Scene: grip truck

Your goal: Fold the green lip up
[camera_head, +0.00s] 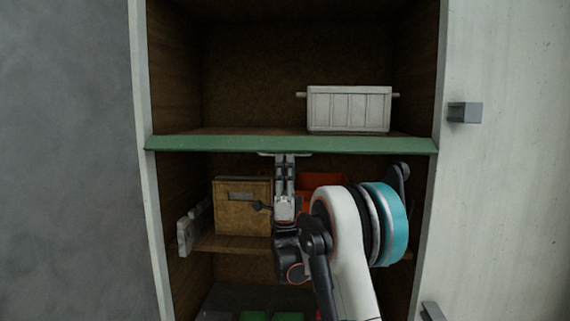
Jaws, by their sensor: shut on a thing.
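The green lip (215,144) is a long flat strip across the front edge of the upper shelf (250,131). It spans the cabinet's width from the left side wall to the right one. My gripper (285,155) is at the lip's lower edge, near its middle, and is shut on it. The fingertips are small and partly hidden where they meet the lip. My arm reaches up from below, in front of the lower shelf.
A pale ribbed crate (348,108) stands on the upper shelf, right of centre. A brown box (241,206), a pale object (190,228) and a red object (322,181) sit on the lower shelf (225,243). A grey block handle (464,112) juts out at right. The upper shelf's left half is clear.

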